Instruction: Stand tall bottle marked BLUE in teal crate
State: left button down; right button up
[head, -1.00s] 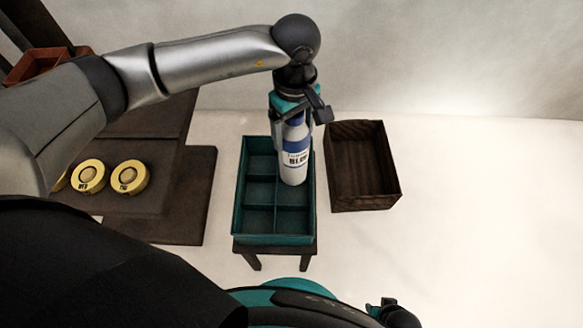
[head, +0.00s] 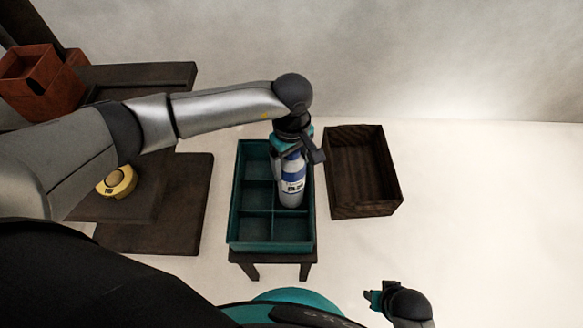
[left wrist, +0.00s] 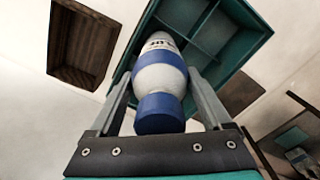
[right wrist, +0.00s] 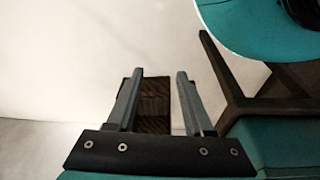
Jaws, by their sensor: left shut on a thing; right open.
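The tall white-and-blue bottle (head: 291,187) has a label that looks like BLUE. My left gripper (head: 291,153) is shut on its upper part and holds it roughly upright. The bottle also shows between the fingers in the left wrist view (left wrist: 160,78), its blue cap towards the camera. The teal crate (head: 234,200) has several compartments. The bottle's lower end is over or in the right middle compartment; I cannot tell whether it touches the floor. My right gripper (head: 375,297) is open and empty, well right of the crate; its fingers show in the right wrist view (right wrist: 160,78).
The crate stands on a small dark stool (head: 273,257). A dark wooden box (head: 366,205) sits close to its right. At left are a dark stepped table (head: 190,215), a yellow round object (head: 116,181) and a red-brown box (head: 40,85). The right floor is clear.

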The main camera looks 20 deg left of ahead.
pick_arm(q)
jog(key=shift+f+b, duration=0.3)
jog(key=shift+f, duration=0.8)
pick_arm(e)
jog(key=shift+w+a+r, duration=0.1)
jog(key=shift+w+r, duration=0.1)
jog(key=shift+r, duration=0.25)
jog(key=shift+w+a+r, duration=0.1)
jog(key=shift+w+r, duration=0.1)
jog(key=shift+r, duration=0.2)
pick_arm(q)
jog(key=shift+f, duration=0.1)
pick_arm(e)
jog(key=shift+w, duration=0.1)
pick_arm(q)
grip_release()
pick_arm(e)
jog(key=shift+w+r, duration=0.1)
jog(key=shift+r, duration=0.1)
pick_arm(q)
notch_tip(320, 180, up, 11)
jog(key=p, duration=0.4)
jog(key=shift+f, duration=0.2)
jog(key=shift+r, duration=0.8)
pick_arm(e)
jog(key=s+d+f, duration=0.3)
jog(key=s+f, duration=0.2)
jog(key=f, duration=0.2)
jog(key=shift+d+f, duration=0.3)
jog(key=shift+d, duration=0.1)
